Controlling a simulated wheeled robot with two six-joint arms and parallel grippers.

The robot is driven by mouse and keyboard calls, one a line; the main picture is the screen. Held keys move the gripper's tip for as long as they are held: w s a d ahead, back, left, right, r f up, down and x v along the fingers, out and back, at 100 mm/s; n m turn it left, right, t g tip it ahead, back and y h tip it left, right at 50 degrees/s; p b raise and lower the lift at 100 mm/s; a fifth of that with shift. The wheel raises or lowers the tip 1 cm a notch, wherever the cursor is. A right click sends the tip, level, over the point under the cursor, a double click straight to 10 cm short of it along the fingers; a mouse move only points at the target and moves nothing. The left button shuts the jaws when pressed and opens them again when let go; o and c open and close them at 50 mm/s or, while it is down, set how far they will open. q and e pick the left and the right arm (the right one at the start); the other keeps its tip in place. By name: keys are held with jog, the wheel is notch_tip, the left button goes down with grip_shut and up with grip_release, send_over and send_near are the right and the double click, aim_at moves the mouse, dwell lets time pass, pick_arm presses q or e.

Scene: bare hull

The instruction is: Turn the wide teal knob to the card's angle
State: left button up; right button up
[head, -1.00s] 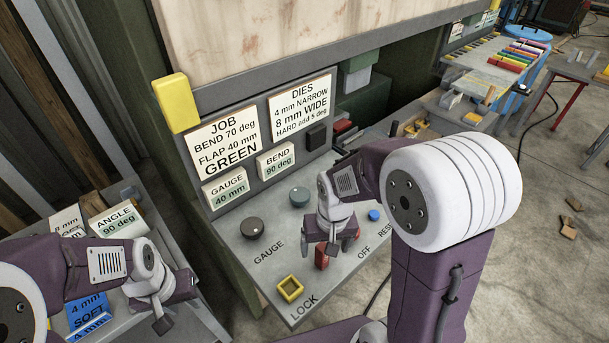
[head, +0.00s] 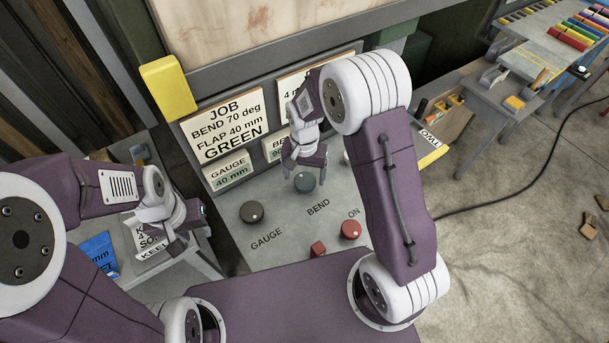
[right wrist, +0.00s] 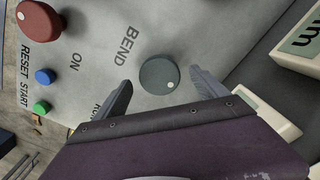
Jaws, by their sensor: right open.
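The wide teal knob (head: 304,182) sits on the sloping grey panel above the word BEND. In the right wrist view the knob (right wrist: 159,74) has a pale dot near its rim. My right gripper (head: 304,164) is open over it, with one finger on each side of the knob in the wrist view; I cannot tell whether they touch it. The job card (head: 225,127) reads BEND 70 deg, FLAP 40 mm, GREEN. The bend display (head: 276,148) is partly hidden by my right arm. My left gripper (head: 185,238) is off to the left, its jaws unclear.
A dark gauge knob (head: 251,212) is left of the teal knob. A red knob (head: 351,229) by ON and a small red block (head: 318,249) are nearer me. Blue (right wrist: 45,76) and green (right wrist: 41,107) buttons show in the right wrist view. A yellow block (head: 168,88) juts out upper left.

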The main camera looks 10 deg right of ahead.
jog(key=shift+w+d+f, duration=0.2)
jog(key=shift+d+f, duration=0.05)
jog(key=shift+f, duration=0.35)
jog(key=shift+w+d+f, duration=0.15)
jog(key=shift+d+f, duration=0.05)
jog(key=shift+f, duration=0.4)
jog(key=shift+a+f, duration=0.15)
jog(key=shift+s+a, duration=0.35)
jog(key=shift+s, duration=0.05)
jog(key=c, duration=0.3)
jog(key=shift+w+d, duration=0.1)
jog(key=shift+d, duration=0.05)
jog(key=c, duration=1.1)
pick_arm(q)
jog(key=shift+r, duration=0.3)
pick_arm(e)
jog(key=shift+o, duration=0.2)
